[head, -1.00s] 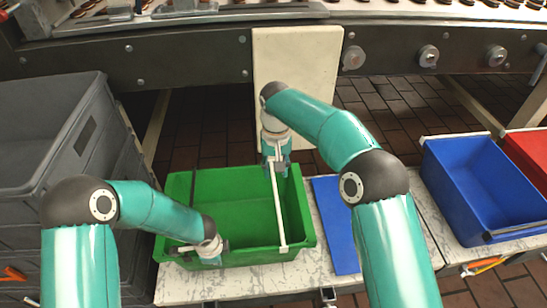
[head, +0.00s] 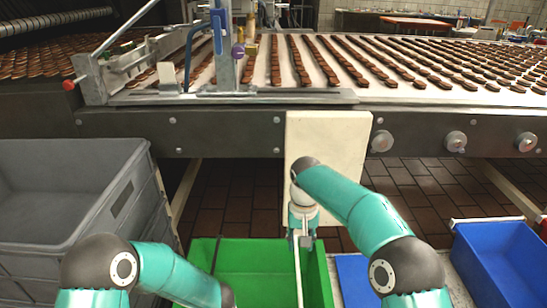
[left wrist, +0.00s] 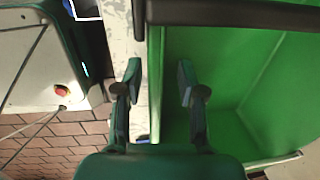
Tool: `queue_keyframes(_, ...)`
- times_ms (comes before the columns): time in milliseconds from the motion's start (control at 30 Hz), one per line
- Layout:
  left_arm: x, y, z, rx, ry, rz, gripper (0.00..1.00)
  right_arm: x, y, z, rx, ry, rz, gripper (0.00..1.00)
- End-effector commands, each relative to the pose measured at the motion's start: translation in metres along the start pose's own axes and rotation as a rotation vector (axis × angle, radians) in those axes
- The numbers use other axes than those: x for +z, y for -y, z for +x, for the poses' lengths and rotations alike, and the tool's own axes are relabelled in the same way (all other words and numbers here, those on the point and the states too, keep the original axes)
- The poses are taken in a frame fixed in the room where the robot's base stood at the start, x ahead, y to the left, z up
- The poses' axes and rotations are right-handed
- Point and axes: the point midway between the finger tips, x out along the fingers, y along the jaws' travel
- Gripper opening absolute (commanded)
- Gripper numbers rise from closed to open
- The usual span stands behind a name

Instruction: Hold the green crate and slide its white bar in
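The green crate (head: 255,270) stands at the bottom of the head view, its near part cut off by the frame. The white bar (head: 298,278) runs from near to far across its right part. My right gripper (head: 302,241) points down at the bar's far end, by the crate's far rim; whether its fingers are closed on the bar is unclear. In the left wrist view my left gripper (left wrist: 158,85) has its fingers spread, with a wall of the green crate (left wrist: 207,65) showing between them. The left gripper is below the head view.
A grey crate stack (head: 60,200) stands left, and a blue crate (head: 500,262) right. A flat blue panel (head: 354,280) lies beside the green crate. A pale board (head: 330,150) stands behind my right gripper, against the conveyor (head: 230,130). A dark bar (left wrist: 235,14) crosses the green crate.

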Motion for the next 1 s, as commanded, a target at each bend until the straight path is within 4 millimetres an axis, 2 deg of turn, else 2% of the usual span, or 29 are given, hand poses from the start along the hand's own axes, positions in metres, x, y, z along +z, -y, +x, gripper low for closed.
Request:
queue_keyframes(33,0.000,0.001,-0.010,0.000,0.000,0.000,0.40,0.000,0.000,-0.008,0.000,0.000,0.000,0.38)
queue_keyframes(433,0.000,0.001,-0.049,0.000,0.000,-0.001,0.40,0.000,0.000,-0.035,0.000,0.000,0.000,0.38)
queue_keyframes(567,0.000,0.000,-0.055,0.001,0.000,0.000,0.40,0.000,0.000,-0.039,0.000,0.000,0.000,0.38)
queue_keyframes(800,0.000,0.000,-0.054,0.001,0.000,0.000,0.40,0.000,0.000,-0.038,0.000,0.000,0.000,0.38)
queue_keyframes(1000,0.000,0.000,-0.054,0.001,0.000,0.000,0.69,0.000,0.000,-0.038,0.000,0.000,0.000,0.38)
